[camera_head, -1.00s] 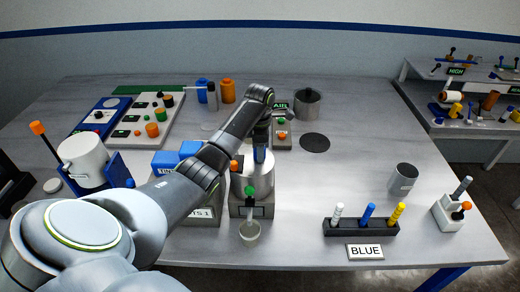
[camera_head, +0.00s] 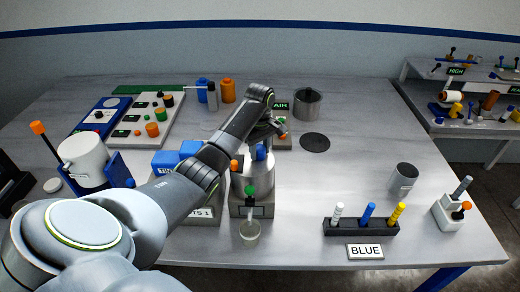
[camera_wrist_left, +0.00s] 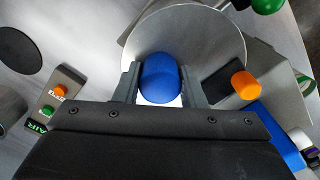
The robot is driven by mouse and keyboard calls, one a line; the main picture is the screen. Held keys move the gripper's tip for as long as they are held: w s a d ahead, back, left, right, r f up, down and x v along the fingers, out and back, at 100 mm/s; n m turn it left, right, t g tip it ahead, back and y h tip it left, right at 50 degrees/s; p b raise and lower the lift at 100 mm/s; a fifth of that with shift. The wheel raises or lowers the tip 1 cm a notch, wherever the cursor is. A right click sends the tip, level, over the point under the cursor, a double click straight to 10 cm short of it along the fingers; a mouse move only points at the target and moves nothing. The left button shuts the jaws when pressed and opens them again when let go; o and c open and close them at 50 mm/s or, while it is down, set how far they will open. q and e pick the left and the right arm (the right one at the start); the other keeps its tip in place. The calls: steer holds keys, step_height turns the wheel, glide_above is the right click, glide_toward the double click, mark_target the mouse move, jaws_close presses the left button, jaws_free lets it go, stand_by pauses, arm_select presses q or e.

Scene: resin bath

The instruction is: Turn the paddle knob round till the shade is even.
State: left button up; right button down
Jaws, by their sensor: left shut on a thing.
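The blue paddle knob (camera_head: 260,153) stands on top of the metal resin bath (camera_head: 257,179). My left gripper (camera_head: 262,139) reaches down over the bath from above and is shut on the knob. In the left wrist view, the rounded blue knob (camera_wrist_left: 160,78) sits between the two fingers of my left gripper (camera_wrist_left: 160,88), over the round grey bath top (camera_wrist_left: 205,40). A green-knobbed tap (camera_head: 249,191) is on the bath's front, above a small clear cup (camera_head: 250,232). The resin's shade inside the bath is hidden. My right gripper is not seen.
A dark rack (camera_head: 345,228) with white, blue and yellow sticks stands at the right, behind a BLUE sign (camera_head: 365,251). A grey cup (camera_head: 403,178) and a metal pot (camera_head: 307,104) stand apart. The table right of the bath is mostly clear.

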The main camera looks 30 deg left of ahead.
arm_select(q)
steer(key=m, duration=0.4)
steer(key=shift+m, duration=0.3)
steer(key=m, duration=0.4)
steer(key=shift+s+m, duration=0.1)
steer(key=shift+m, duration=0.2)
steer(key=m, duration=0.4)
steer(key=shift+a, duration=0.1)
steer(key=m, duration=0.9)
steer(key=shift+m, duration=0.3)
steer(key=m, duration=0.4)
steer(key=shift+m, duration=0.3)
steer(key=m, duration=0.4)
steer(key=shift+f, duration=0.1)
steer(key=shift+m, duration=2.1)
